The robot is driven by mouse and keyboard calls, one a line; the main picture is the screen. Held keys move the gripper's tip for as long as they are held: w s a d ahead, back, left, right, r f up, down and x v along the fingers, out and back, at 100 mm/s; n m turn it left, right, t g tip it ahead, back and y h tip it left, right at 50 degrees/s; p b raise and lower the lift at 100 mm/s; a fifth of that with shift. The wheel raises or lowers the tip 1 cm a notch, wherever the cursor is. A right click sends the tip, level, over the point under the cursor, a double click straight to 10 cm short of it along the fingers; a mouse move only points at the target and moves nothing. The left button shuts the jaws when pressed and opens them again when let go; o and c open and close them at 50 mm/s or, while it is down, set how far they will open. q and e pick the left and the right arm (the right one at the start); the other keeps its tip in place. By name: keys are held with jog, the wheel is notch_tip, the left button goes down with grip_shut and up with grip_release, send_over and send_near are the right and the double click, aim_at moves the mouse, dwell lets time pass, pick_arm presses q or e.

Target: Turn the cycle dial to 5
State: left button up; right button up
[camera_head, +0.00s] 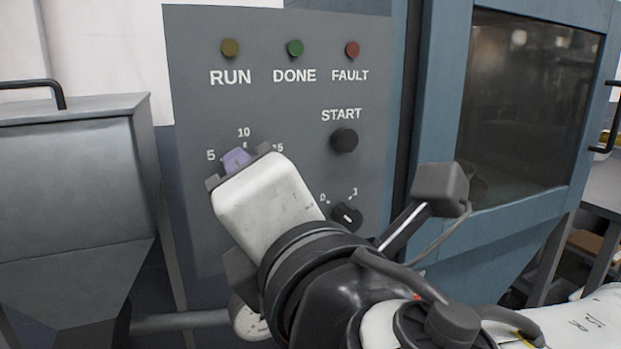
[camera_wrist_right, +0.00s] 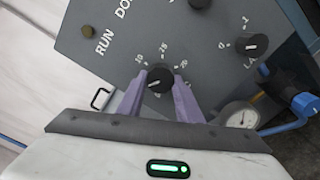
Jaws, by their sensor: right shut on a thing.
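The cycle dial (camera_wrist_right: 160,78) is a round black knob on the grey control panel (camera_head: 195,80). In the right wrist view the numbers 10, 15 and 20 show around it. A short light mark shows on its face toward the lower left; the exact number it points at is hard to tell. My right gripper (camera_wrist_right: 160,82) is shut on the dial, with one purple finger on each side. In the head view my right gripper (camera_head: 237,160) hides the dial, and the numbers 5, 10 and 15 show around its tip. My left gripper is not in view.
The black START button (camera_head: 344,140) and a 0–1 knob (camera_head: 347,216) are to the right on the panel. RUN (camera_head: 230,48), DONE (camera_head: 295,48) and FAULT (camera_head: 352,49) lamps are above. A gauge (camera_wrist_right: 239,117) and blue valve (camera_wrist_right: 304,103) are close by.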

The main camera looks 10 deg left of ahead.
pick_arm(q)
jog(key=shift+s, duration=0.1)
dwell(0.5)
pick_arm(e)
jog(key=o, duration=1)
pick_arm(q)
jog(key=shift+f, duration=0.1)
pick_arm(e)
jog(key=shift+o, duration=0.2)
